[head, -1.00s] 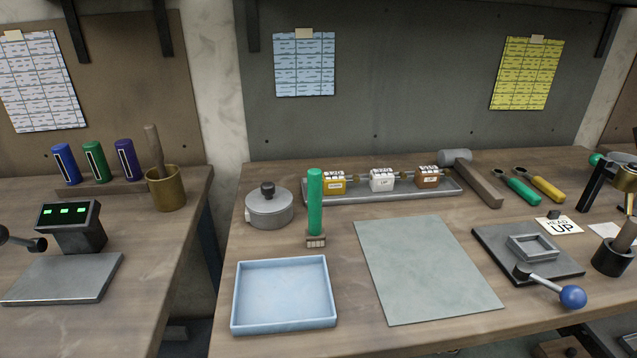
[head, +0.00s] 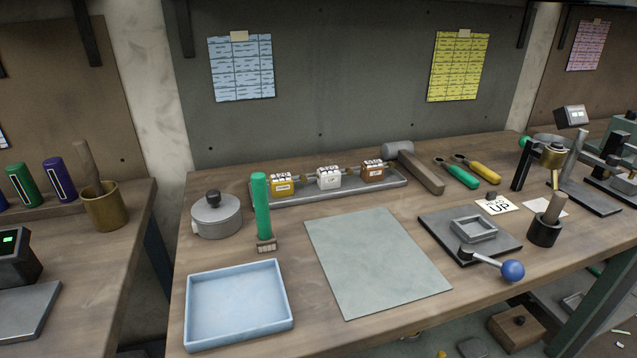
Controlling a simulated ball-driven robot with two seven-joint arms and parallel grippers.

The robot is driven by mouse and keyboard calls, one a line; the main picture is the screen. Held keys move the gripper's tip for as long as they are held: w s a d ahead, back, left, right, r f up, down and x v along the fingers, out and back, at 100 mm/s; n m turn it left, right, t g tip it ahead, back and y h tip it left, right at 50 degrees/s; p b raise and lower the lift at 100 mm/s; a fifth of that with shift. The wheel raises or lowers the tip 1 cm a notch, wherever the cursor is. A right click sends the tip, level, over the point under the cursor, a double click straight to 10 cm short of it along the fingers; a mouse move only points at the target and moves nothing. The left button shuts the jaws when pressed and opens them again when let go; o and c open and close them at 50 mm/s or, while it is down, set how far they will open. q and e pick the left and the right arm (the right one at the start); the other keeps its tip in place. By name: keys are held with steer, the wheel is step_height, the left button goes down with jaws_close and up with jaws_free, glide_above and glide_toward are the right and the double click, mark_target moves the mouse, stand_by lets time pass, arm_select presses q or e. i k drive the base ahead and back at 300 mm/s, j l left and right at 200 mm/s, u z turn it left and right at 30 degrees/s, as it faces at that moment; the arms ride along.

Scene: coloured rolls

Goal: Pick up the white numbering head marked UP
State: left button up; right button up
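The white numbering head (head: 329,178) sits in the middle of a grey metal tray (head: 350,192) at the back of the bench. A yellow head (head: 283,186) stands to its left and a brown-orange head (head: 373,172) to its right. The white head's label is too small to read surely. A card reading HEAD UP (head: 497,206) lies on the bench at the right. Neither of my grippers shows in the head view.
A green-handled stamp (head: 261,208) stands in front of the tray's left end. A round grey tin (head: 216,215), a blue tray (head: 238,305) and a mallet (head: 415,166) are nearby. A grey-green mat (head: 375,260) lies bare in front. A blue-knobbed lever (head: 512,270) juts out at the right.

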mark_target(328, 177)
steer(key=i+l+z, duration=0.2)
steer(key=l, duration=0.25)
steer(key=l+z, duration=0.15)
steer(key=l, duration=0.25)
steer(key=i+l+z, duration=0.2)
steer(key=l, duration=0.2)
steer(key=k, duration=0.05)
